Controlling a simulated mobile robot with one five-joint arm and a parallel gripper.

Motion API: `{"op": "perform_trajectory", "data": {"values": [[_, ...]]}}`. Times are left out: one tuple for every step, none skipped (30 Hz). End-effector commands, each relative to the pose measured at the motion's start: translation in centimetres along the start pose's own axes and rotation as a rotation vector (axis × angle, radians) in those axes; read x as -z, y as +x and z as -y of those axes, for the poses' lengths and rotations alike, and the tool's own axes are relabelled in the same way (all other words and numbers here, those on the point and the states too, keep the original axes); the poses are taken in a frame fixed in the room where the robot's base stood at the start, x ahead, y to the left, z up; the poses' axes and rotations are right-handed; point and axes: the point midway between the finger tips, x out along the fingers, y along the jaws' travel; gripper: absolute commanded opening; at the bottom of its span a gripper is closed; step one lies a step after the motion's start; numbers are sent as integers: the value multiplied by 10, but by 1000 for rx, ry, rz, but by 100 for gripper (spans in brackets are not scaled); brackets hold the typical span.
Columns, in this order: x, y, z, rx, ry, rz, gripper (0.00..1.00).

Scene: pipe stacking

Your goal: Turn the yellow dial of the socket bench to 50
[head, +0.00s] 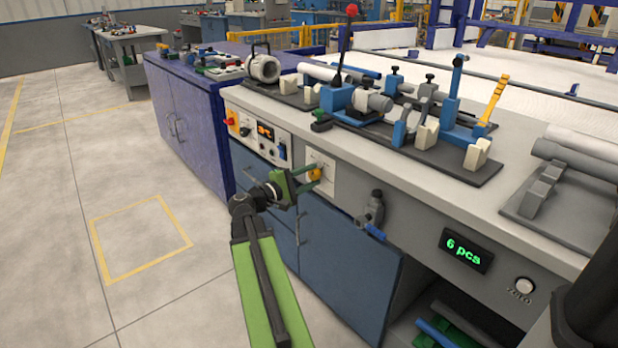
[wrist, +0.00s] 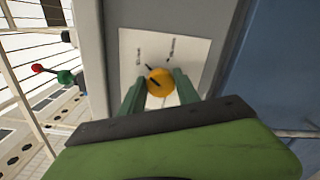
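The yellow dial (wrist: 159,82) is a round knob with a dark pointer line, set on a white plate (wrist: 190,50) on the bench front. In the wrist view the pointer line lies slantwise; the small plate labels are too blurred to read. The dial also shows in the head view (head: 314,175). My gripper (wrist: 160,85) is at the plate, one green finger on each side of the dial, close to its rim. I cannot tell whether the fingers press on it. My gripper also shows in the head view (head: 309,174), reaching in from the left.
Left of the dial is a control panel (head: 262,134) with an orange display. To its right are a grey and blue valve (head: 373,210) and a "6 pcs" display (head: 466,250). Pipe fixtures (head: 400,110) stand on the bench top. The floor (head: 140,230) at left is clear.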

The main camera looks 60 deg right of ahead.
Motion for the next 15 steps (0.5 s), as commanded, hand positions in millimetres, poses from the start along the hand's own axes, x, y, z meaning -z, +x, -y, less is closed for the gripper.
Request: {"op": "perform_trajectory", "data": {"values": [[2, 1, -2, -7, -2, -4, 43], [2, 1, -2, -6, -2, -4, 47], [1, 1, -2, -6, -2, -3, 52], [1, 1, -2, -5, -2, -3, 56], [1, 1, -2, -5, -2, -3, 58], [1, 0, -2, -4, -2, -3, 58], [1, 0, -1, -4, -2, -2, 58], [1, 0, -1, -4, -2, -2, 58], [1, 0, -1, -3, -1, -2, 58], [1, 0, -1, -3, -1, -2, 58], [1, 0, -1, -3, -1, -2, 58], [1, 0, -1, -3, -1, -2, 58], [1, 0, -1, -2, -1, -2, 58], [1, -1, -1, -2, -1, -2, 58], [1, -4, -1, -3, -1, -3, 58]]}}
